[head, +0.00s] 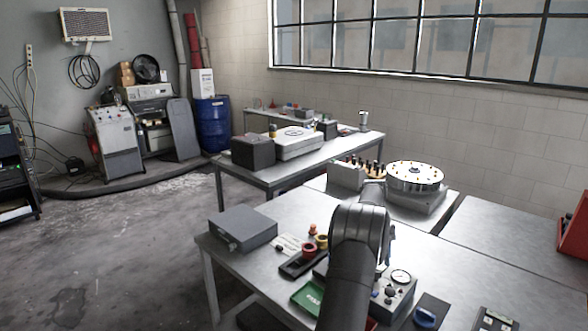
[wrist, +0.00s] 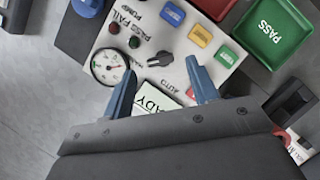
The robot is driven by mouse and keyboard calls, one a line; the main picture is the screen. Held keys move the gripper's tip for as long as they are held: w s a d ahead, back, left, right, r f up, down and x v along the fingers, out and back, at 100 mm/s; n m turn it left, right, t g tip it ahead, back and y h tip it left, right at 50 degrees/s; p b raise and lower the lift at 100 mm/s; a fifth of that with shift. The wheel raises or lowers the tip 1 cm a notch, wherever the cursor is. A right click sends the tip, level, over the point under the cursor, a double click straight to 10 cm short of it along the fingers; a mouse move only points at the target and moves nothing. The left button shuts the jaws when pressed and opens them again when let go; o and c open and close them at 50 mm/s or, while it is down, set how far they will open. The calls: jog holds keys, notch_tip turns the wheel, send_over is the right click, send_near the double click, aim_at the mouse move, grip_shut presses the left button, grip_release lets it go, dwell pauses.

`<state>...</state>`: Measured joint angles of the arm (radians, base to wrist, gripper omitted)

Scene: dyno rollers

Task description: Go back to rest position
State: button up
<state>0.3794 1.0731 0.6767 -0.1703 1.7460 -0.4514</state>
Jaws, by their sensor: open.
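My gripper (wrist: 162,90) shows in the wrist view with its two blue fingers apart and nothing between them. It hangs over a pale control panel (wrist: 150,40) with a round gauge, a dark knob and coloured buttons. I cannot tell the exact height above the panel. In the head view my arm reaches over the table and hides the gripper. The same control panel (head: 398,296) shows there just right of my arm.
A green PASS tray (wrist: 277,30) lies beside the panel. A grey box (head: 242,229) stands at the table's left corner. A round dial plate (head: 414,174) on a grey base stands at the back. Bare tabletop (head: 470,262) lies right of the panel.

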jog(key=x, duration=0.3)
dwell(0.5)
